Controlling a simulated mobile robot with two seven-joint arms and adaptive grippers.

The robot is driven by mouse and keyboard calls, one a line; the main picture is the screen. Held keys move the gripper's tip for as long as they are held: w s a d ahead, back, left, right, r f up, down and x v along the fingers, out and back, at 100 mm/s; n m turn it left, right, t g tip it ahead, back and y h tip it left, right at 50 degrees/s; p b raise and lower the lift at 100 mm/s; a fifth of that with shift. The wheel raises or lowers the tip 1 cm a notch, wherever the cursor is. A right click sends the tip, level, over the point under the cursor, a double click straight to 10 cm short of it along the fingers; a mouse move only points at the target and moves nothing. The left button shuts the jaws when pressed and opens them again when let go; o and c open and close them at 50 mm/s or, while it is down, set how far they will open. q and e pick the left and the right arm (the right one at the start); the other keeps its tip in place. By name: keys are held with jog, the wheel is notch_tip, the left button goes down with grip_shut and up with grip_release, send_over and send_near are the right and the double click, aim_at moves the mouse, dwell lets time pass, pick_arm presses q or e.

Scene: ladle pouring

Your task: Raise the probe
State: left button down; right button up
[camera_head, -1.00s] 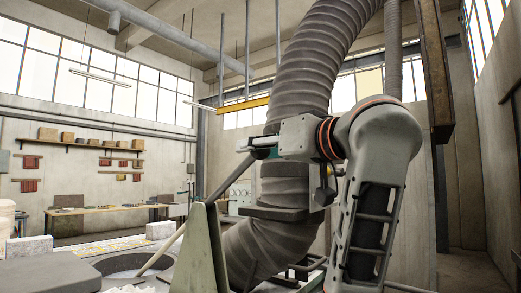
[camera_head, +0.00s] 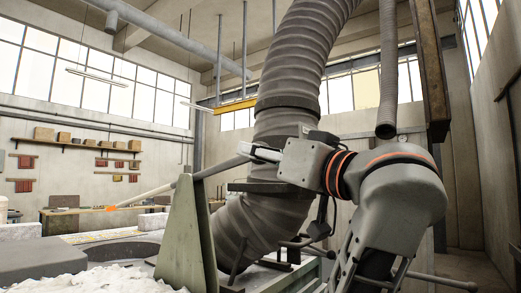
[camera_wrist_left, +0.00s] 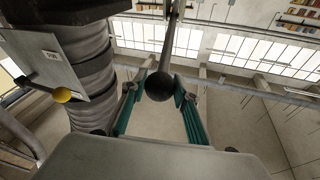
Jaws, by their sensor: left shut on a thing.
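The probe (camera_head: 218,168) is a long grey rod with a pale far section and a glowing orange tip (camera_head: 112,208). It slopes gently down to the left, past the top of a grey-green upright stand (camera_head: 182,245); I cannot tell if they touch. The tip is clear of the round dark opening (camera_head: 122,251). My left gripper (camera_head: 262,152) is shut on the probe's near end. In the left wrist view, the probe's black ball end (camera_wrist_left: 159,86) shows between the teal fingers. My right gripper is not in view.
A thick ribbed duct (camera_head: 290,75) rises behind my gripper, and a thinner hose (camera_head: 388,90) hangs to its right. White lumpy material (camera_head: 95,280) and a dark grey slab (camera_head: 35,258) lie at front left. A workbench (camera_head: 65,222) stands at the back wall.

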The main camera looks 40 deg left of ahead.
pick_arm(q)
jog(key=shift+w+d+f, duration=0.1)
jog(key=shift+d+f, duration=0.05)
jog(key=shift+f, duration=0.75)
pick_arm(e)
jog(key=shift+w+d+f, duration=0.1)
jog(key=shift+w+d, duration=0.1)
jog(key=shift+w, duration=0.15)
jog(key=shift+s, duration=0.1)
pick_arm(q)
jog(key=c, duration=1.6)
grip_release()
jog(key=shift+o, duration=0.2)
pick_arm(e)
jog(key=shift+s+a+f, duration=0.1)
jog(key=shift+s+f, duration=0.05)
pick_arm(q)
jog(key=shift+d, duration=0.1)
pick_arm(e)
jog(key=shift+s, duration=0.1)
pick_arm(q)
jog(key=v, duration=1.2)
jog(key=shift+r, duration=0.15)
